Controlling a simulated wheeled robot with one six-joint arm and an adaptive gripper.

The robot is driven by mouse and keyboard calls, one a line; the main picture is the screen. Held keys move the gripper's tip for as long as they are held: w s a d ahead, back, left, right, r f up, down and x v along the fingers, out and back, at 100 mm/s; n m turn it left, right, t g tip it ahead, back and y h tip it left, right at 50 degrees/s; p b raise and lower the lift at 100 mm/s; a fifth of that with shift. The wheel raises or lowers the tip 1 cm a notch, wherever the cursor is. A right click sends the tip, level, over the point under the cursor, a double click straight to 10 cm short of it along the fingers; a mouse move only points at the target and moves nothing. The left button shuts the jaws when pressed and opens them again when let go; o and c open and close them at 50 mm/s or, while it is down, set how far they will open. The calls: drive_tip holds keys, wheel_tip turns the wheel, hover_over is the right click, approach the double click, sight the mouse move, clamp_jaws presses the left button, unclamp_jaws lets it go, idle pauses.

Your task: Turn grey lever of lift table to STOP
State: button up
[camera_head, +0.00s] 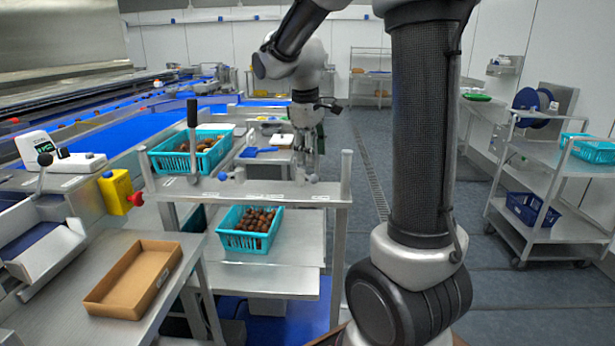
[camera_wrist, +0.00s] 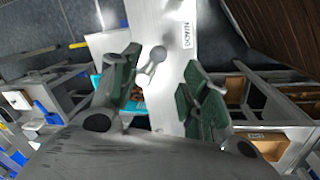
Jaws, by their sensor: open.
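The lift table (camera_head: 265,190) is a grey metal frame with a top bar and small labels too small to read in the head view. Its grey lever (camera_wrist: 150,68) has a round ball end and shows in the wrist view between my two green-padded fingers, with an apparent gap on each side. A DOWN label is on the pale panel right of the lever; no STOP label is readable. My gripper (camera_wrist: 162,62) is open. In the head view my gripper (camera_head: 307,158) hangs pointing down over the right end of the bar.
A teal crate of dates (camera_head: 245,241) sits on the lift table's lower shelf. Another teal crate (camera_head: 182,165) stands behind a tall black-handled lever (camera_head: 193,125). A cardboard tray (camera_head: 130,290) lies on the left bench. Open floor and a trolley (camera_head: 560,180) are on the right.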

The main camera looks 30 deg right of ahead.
sight(313, 175)
drive_tip(key=f, duration=0.2)
drive_tip(key=d+f, duration=0.1)
drive_tip(key=f, duration=0.2)
drive_tip(key=w+f, duration=0.1)
drive_tip(key=f, duration=0.1)
drive_tip(key=shift+d+f, duration=0.15)
drive_tip(key=shift+f, duration=0.05)
clamp_jaws()
